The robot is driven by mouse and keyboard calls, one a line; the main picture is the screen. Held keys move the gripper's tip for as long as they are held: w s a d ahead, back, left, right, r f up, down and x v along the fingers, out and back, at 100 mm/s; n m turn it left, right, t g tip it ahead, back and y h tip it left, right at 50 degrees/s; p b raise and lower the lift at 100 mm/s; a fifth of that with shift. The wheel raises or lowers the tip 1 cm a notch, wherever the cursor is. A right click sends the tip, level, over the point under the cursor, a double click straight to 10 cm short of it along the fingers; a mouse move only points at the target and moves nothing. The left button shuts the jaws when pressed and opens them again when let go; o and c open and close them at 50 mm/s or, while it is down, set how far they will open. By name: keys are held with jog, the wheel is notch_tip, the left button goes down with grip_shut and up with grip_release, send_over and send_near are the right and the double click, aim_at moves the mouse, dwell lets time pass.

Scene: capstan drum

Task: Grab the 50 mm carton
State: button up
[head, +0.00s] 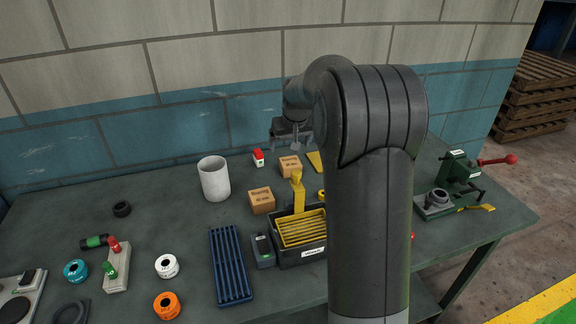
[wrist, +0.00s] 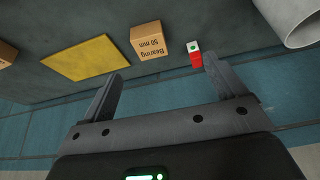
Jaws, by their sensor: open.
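The 50 mm carton (wrist: 151,40) is a small brown box with "Bearing 50 mm" printed on it, upside down in the wrist view. In the head view it appears to be the farther brown box (head: 289,167), standing on the bench near the wall. My gripper (wrist: 162,67) is open and empty, its two fingers apart. The carton lies beyond the fingertips, between their directions, not touched. In the head view my gripper (head: 294,146) hangs above and behind the carton, partly hidden by my arm.
A red and white box (head: 258,157) stands beside the carton, near one finger. A yellow plate (wrist: 92,57) lies on its other side, with another carton (wrist: 6,54) beyond. A nearer carton (head: 261,200), a white cup (head: 214,178) and a black bin (head: 302,254) stand closer in.

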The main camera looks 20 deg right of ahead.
send_near(291, 162)
jog(key=x, duration=1)
jog(key=shift+w+f, duration=0.2)
jog(key=shift+f, duration=0.1)
jog(key=shift+c, duration=0.3)
jog(key=c, duration=1.2)
